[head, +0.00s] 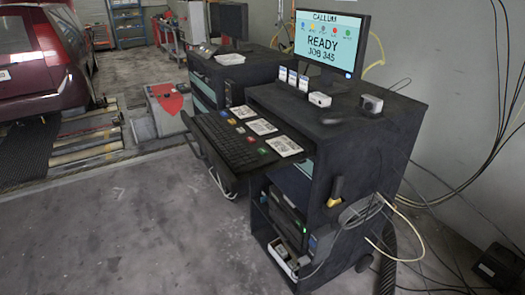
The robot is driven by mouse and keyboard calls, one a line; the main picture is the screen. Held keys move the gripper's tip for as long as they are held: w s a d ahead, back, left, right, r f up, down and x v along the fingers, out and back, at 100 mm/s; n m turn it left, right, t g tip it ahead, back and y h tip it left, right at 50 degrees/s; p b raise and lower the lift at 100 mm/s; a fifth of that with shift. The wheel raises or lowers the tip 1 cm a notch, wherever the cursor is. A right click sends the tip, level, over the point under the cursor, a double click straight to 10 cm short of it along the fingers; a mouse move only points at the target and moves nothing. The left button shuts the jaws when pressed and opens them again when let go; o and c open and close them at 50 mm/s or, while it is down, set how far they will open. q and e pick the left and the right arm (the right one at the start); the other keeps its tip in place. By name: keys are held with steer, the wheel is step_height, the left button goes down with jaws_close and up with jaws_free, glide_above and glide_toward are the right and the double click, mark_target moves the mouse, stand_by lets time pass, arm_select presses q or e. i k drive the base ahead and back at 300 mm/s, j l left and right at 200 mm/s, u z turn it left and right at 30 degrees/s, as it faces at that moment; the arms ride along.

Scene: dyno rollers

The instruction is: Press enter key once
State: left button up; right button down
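A black keyboard (224,140) lies on the pull-out shelf of a dark cabinet (345,120) in the head view. A few coloured keys sit along its right side, among them a red key (250,139) and a green key (262,151). The key labels are too small to read, so I cannot tell which one is enter. A monitor (328,42) on the cabinet shows "READY" and a job number on a light blue screen. Neither of my grippers is in view.
Printed cards (284,146) lie on the shelf right of the keyboard. A second cabinet (236,75) stands behind. Cables hang at the right side. A dark red car (40,55) stands at the left by floor rollers. The floor (130,230) in front is clear.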

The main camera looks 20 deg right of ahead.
mark_target(261, 151)
steer(key=i+j+z, duration=0.4)
steer(key=j, duration=0.3)
steer(key=i+j+z, duration=0.15)
steer(key=i+j, duration=0.15)
steer(key=i+j+z, duration=0.2)
steer(key=j, duration=0.3)
